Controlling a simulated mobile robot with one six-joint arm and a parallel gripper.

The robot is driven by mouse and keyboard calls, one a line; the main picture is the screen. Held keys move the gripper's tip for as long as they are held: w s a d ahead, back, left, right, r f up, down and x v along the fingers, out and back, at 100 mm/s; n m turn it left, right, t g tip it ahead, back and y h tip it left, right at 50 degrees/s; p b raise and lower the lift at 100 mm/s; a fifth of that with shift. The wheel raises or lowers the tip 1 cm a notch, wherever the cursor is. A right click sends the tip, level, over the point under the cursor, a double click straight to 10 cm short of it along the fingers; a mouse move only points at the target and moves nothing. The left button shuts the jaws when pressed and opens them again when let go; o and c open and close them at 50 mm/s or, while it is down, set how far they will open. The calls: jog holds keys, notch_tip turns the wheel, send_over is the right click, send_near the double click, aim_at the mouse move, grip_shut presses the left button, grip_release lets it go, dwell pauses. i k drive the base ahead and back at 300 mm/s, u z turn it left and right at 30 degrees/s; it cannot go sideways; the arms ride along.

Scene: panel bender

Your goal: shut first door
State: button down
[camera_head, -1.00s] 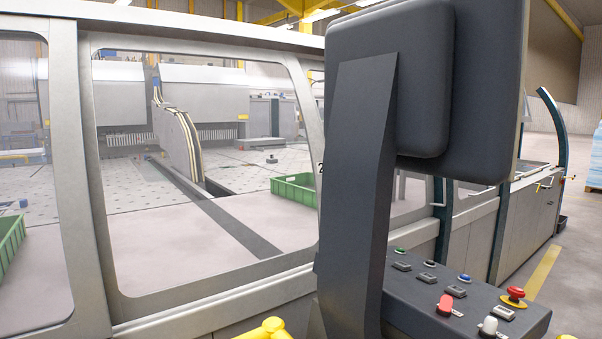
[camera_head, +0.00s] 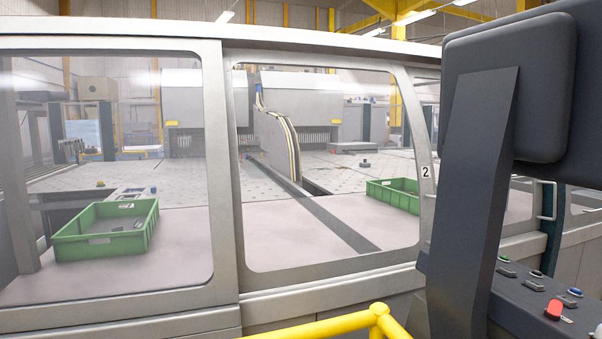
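The left panel (camera_head: 219,190) looks hazy, as if glazed. The middle panel (camera_head: 240,180) looks clearer; I cannot tell whether it is glass or an open gap. A label "2" (camera_head: 426,172) sits on the frame at the right of the middle panel. A vertical handle (camera_head: 547,200) shows farther right, partly behind the control console. I cannot tell which panel is the first door, or whether it is open or shut. My gripper is not in view.
A dark control console with a screen back (camera_head: 505,85) and a button panel (camera_head: 545,300) blocks the right side. A yellow rail (camera_head: 330,325) runs across the bottom. Green crates (camera_head: 105,232) and (camera_head: 395,193) stand inside the machine on its pale table.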

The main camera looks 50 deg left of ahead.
aim_at(223, 321)
jog(key=u, duration=2.2)
jog(key=i, duration=1.65)
